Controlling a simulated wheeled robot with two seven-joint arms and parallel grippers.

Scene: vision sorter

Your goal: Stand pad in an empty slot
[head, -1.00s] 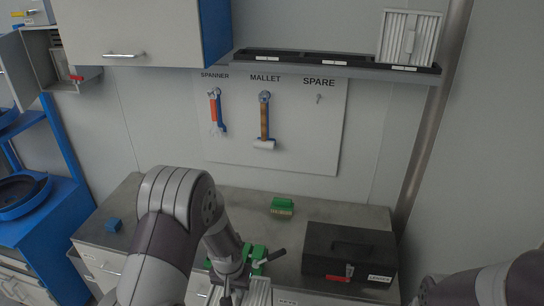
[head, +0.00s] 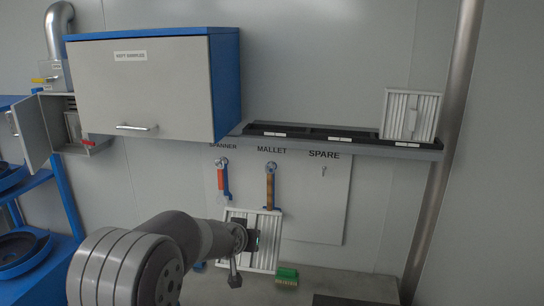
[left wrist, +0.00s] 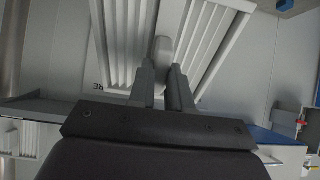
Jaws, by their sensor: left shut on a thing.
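A white ribbed pad (head: 232,216) is held by its grip bar in my left gripper (head: 250,239), in front of the wall board and below the shelf. In the left wrist view the pad (left wrist: 125,35) fills the top middle, with my left gripper (left wrist: 165,72) shut on its bar. The pad is slightly tilted in the head view. The black slotted rack (head: 300,131) sits on the wall shelf. Its left and middle slots look empty. A second ribbed pad (head: 396,112) stands upright in the right slot. My right gripper is out of view.
A closed wall cabinet (head: 150,90) hangs left of the rack, its side next to the rack's left end. A spanner (head: 222,180) and a mallet (head: 270,188) hang below the shelf. A green brush (head: 287,276) lies on the bench. A pole (head: 445,160) stands at the right.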

